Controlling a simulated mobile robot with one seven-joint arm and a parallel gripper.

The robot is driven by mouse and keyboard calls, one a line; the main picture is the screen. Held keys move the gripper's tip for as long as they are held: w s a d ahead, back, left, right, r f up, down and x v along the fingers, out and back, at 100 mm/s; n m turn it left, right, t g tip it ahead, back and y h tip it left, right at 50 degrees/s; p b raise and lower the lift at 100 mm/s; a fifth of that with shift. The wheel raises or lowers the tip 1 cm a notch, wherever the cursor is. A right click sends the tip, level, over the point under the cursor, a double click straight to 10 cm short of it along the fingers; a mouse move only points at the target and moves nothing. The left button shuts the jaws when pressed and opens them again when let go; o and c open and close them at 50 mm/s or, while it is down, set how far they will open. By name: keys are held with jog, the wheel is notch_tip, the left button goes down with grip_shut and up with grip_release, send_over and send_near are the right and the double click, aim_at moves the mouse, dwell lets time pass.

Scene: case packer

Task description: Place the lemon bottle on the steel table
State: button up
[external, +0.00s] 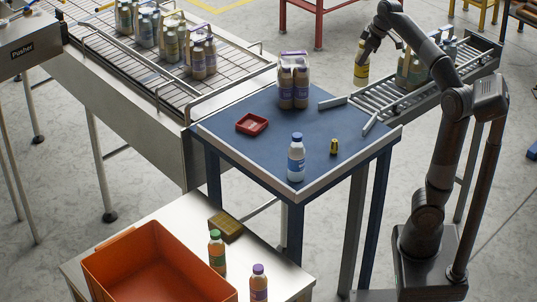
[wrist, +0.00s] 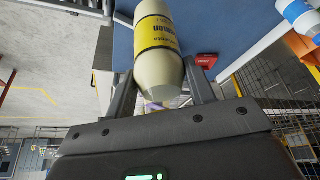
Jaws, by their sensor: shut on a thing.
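The lemon bottle (external: 361,68), pale with a yellow label, hangs roughly upright in the air at the back, near the blue table's far right corner and the roller conveyor. My gripper (external: 364,47) is shut on its upper part. In the wrist view the bottle (wrist: 157,45) sits between the two fingers of my gripper (wrist: 160,88), its label readable in part. The steel table (external: 283,270) stands at the bottom of the external view, well away from the bottle. It bears an orange crate, a green-capped bottle, a purple-capped bottle and a brown-yellow block.
The orange crate (external: 150,262) fills much of the steel table; the green-capped bottle (external: 217,252) and purple-capped bottle (external: 259,284) stand right of it. The blue table (external: 255,150) bears a white-blue bottle (external: 296,158), a red tray (external: 252,124) and a bottle pack (external: 293,82).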

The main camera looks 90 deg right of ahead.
jog(key=w+a+r+n+y, duration=0.1)
jog(key=w+a+r+n, duration=0.15)
jog(key=w+a, duration=1)
jog(key=w+a+r+n+y, duration=0.1)
jog(key=w+a+n, duration=0.2)
jog(key=w+a, duration=0.9)
jog(key=w+a+f+n+y, duration=0.15)
jog(key=w+a, duration=0.25)
jog(key=a, duration=0.5)
jog(key=w+a+f+n, duration=0.15)
jog(key=w+a, duration=0.35)
jog(key=a, duration=0.5)
jog(key=w+a+f+n, duration=0.15)
jog(key=w+a, duration=0.25)
jog(key=a, duration=0.5)
notch_tip(320, 180, down, 21)
jog(key=w+a+f, duration=0.1)
jog(key=a+f, duration=1)
jog(key=shift+w+a+f+g, duration=0.15)
jog(key=shift+w+a+g, duration=0.2)
jog(key=shift+w+g, duration=0.05)
jog(key=shift+f, duration=0.1)
